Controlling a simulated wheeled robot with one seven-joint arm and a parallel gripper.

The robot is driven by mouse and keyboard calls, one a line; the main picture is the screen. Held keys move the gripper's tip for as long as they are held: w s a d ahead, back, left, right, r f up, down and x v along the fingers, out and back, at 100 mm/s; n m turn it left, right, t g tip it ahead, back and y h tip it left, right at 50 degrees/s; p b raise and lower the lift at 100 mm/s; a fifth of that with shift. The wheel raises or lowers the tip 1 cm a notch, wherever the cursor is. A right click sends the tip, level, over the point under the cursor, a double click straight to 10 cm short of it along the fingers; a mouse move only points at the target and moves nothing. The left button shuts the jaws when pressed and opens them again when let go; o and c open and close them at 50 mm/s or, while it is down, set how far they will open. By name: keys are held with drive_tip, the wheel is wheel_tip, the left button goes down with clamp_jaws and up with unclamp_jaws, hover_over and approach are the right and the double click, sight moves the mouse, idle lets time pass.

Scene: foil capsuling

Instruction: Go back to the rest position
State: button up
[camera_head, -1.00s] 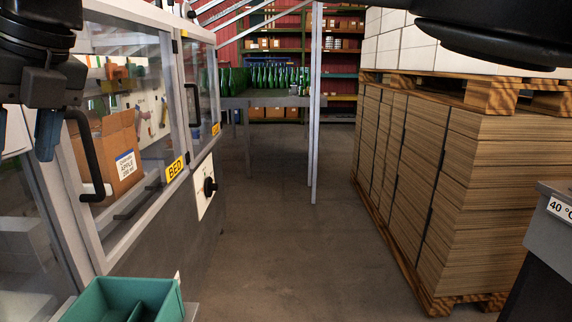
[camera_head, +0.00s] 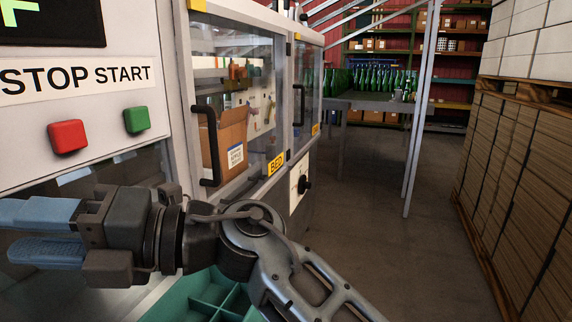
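My gripper (camera_head: 40,231) is at the lower left in the head view, pointing left in front of the machine's control panel (camera_head: 95,100). Its two blue fingers are a little apart, with a narrow dark gap between them and nothing seen in it. My arm reaches in from the bottom of the picture. The red button (camera_head: 67,136) and green button (camera_head: 137,119) on the panel are above the gripper, apart from it.
A green divided bin (camera_head: 205,297) sits below my arm, partly hidden by it. The glazed machine doors with a black handle (camera_head: 208,145) stand behind. A pallet stack (camera_head: 525,170) is at right. The floor aisle (camera_head: 380,220) between is clear. Green bottles (camera_head: 390,82) stand on a far table.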

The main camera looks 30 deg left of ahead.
drive_tip(key=w+d+f+n+g+p, duration=0.1)
drive_tip(key=w+d+f+n+g, duration=0.25)
drive_tip(key=d+n+g, duration=0.75)
drive_tip(key=w+d+f+n+g+y, duration=0.1)
drive_tip(key=w+d+f+n+g, duration=0.25)
drive_tip(key=d+n+g, duration=0.65)
drive_tip(key=w+d+f+n+g+p, duration=0.1)
drive_tip(key=w+d+f+n+g, duration=0.25)
drive_tip(key=d+n+g, duration=0.75)
drive_tip(key=s+d+f+m+g+h, duration=0.55)
drive_tip(key=s+d+f+h, duration=0.35)
drive_tip(key=d, duration=0.3)
drive_tip(key=s+d+f+m+g+h, duration=0.2)
drive_tip(key=s+d+g+h, duration=0.3)
drive_tip(key=s+d, duration=0.6)
drive_tip(key=shift+s+d+f+m+p, duration=0.15)
drive_tip(key=shift+s+d+m+p, duration=0.2)
drive_tip(key=shift+d+m, duration=0.35)
